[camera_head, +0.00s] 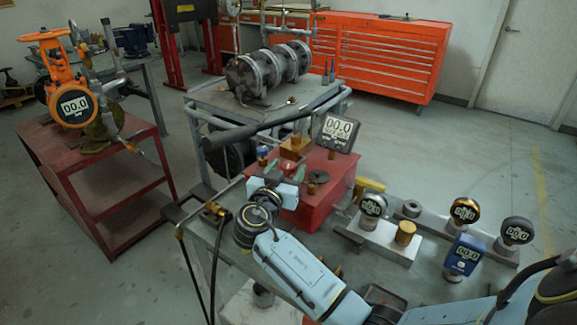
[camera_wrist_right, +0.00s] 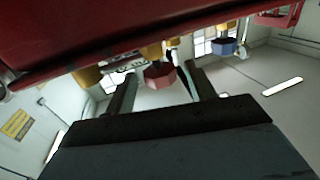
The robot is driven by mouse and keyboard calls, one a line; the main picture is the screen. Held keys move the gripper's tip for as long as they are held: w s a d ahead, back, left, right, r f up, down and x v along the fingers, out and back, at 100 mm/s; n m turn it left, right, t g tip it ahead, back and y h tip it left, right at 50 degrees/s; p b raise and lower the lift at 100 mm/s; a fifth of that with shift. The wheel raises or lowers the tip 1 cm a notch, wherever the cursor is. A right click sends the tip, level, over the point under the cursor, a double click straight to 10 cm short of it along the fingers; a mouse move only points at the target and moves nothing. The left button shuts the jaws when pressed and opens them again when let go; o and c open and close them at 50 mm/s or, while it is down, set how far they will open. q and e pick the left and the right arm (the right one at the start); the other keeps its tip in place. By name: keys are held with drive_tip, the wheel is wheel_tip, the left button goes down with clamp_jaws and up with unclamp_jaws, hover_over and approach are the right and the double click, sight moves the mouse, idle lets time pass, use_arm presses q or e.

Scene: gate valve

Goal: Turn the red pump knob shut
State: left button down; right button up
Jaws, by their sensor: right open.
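The red pump box (camera_head: 322,200) stands on the near bench with brass fittings and a digital gauge (camera_head: 338,133) reading 00.0. The red knob (camera_wrist_right: 160,75) shows in the right wrist view, faceted, under a brass fitting. My right gripper (camera_wrist_right: 160,82) is open, with one finger on each side of the red knob; gaps show, and contact cannot be told. In the head view my right gripper (camera_head: 284,170) is at the left part of the pump, and I cannot make out the red knob there. A blue knob (camera_wrist_right: 224,47) is to its right in the wrist view. My left gripper is not in view.
The pump's red body (camera_wrist_right: 90,40) lies close along the top of the wrist view. Several gauges, including a blue one (camera_head: 464,255), stand right on the bench. A grey cart (camera_head: 215,92) with a cylindrical machine is behind. A red cart (camera_head: 95,170) stands left.

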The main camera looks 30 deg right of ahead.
drive_tip(key=shift+x, duration=0.8)
drive_tip(key=shift+c, duration=0.4)
drive_tip(key=c, duration=0.9)
